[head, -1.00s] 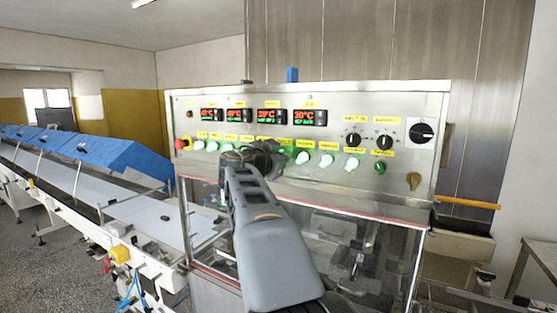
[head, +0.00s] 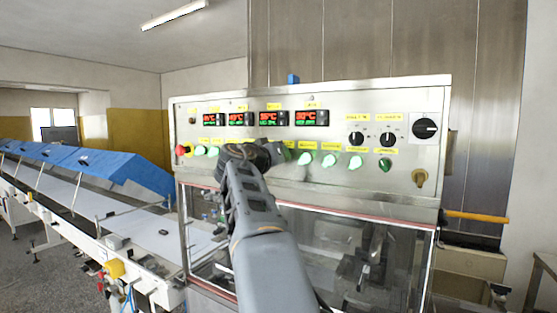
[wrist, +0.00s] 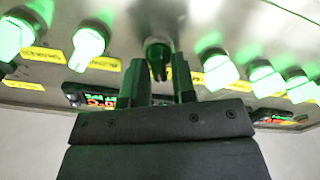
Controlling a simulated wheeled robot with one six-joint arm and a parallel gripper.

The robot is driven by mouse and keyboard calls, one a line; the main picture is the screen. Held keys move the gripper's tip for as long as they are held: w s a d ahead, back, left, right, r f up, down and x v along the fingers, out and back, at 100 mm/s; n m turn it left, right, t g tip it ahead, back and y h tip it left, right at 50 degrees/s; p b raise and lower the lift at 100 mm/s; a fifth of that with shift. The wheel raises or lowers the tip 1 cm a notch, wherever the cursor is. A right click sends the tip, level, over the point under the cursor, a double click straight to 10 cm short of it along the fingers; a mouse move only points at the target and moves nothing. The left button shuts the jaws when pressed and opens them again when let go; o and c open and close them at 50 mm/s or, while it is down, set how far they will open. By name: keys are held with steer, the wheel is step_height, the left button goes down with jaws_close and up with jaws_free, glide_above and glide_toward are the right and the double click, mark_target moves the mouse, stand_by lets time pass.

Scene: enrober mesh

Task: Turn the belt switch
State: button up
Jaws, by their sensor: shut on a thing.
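A row of green switch knobs runs along the steel control panel (head: 215,107). In the wrist view, a dark, unlit green knob (wrist: 158,54) sits between the two fingers of my gripper (wrist: 158,88), which is shut on it. Its lit neighbours show bright green on both sides, such as one knob (wrist: 90,40) to the left and another (wrist: 218,68) to the right. In the head view, my gripper (head: 268,154) is at the panel, and my arm hides the held knob. The label by the held knob cannot be read.
Lit knobs (head: 329,160) continue to the right, close to my gripper. A red emergency button (head: 181,150) is at the panel's left end. Black rotary switches (head: 388,139) are at the right. A conveyor with blue covers (head: 122,172) stands at the left.

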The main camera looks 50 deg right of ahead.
steer(key=shift+f+n, duration=0.1)
steer(key=shift+n, duration=0.6)
steer(key=o, duration=0.7)
steer(key=shift+a, duration=0.1)
steer(key=b+v, duration=0.5)
steer(key=v, duration=0.8)
steer(key=shift+a, duration=0.35)
